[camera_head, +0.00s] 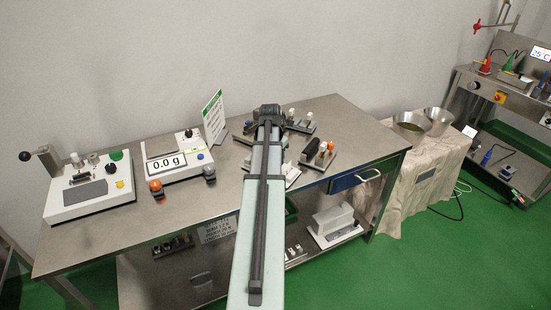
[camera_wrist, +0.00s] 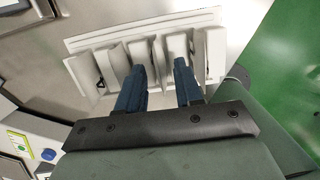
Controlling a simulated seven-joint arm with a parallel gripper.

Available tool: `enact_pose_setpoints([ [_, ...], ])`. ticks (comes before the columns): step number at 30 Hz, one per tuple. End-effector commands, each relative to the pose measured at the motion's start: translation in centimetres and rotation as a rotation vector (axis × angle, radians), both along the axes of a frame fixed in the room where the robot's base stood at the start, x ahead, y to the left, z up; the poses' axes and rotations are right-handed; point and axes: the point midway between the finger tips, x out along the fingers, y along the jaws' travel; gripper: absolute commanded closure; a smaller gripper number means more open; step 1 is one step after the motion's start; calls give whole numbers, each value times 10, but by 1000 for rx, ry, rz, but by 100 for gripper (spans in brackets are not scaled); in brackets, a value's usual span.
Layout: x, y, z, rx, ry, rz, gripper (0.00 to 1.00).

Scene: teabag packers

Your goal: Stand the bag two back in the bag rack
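In the wrist view, a pale rack (camera_wrist: 75,44) with several upright, slab-like dividers lies ahead of my gripper. My gripper (camera_wrist: 159,67) has two blue fingers, spread apart, with their tips over the middle of the rack. A pale upright piece shows between and beyond the fingertips. I cannot tell whether it is a bag or a divider, or whether the fingers touch it. Small dark marks show on the rack at the left and near the right finger. Which piece is bag two is not clear. In the head view my arm hides the gripper and most of the rack (camera_head: 290,172).
A scale (camera_head: 178,160) reading 0.0 g and a press-like device (camera_head: 90,188) stand on the steel table (camera_head: 150,232) to the left. Small holders (camera_head: 320,155) with dark and white items stand right of my arm. Green floor lies beyond the table edge.

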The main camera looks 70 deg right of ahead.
Motion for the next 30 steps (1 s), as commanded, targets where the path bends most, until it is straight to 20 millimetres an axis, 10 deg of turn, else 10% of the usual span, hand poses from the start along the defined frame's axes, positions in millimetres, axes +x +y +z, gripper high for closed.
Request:
enact_pose_setpoints([
  [30, 4, 16, 116, -1, 0, 1, 65],
])
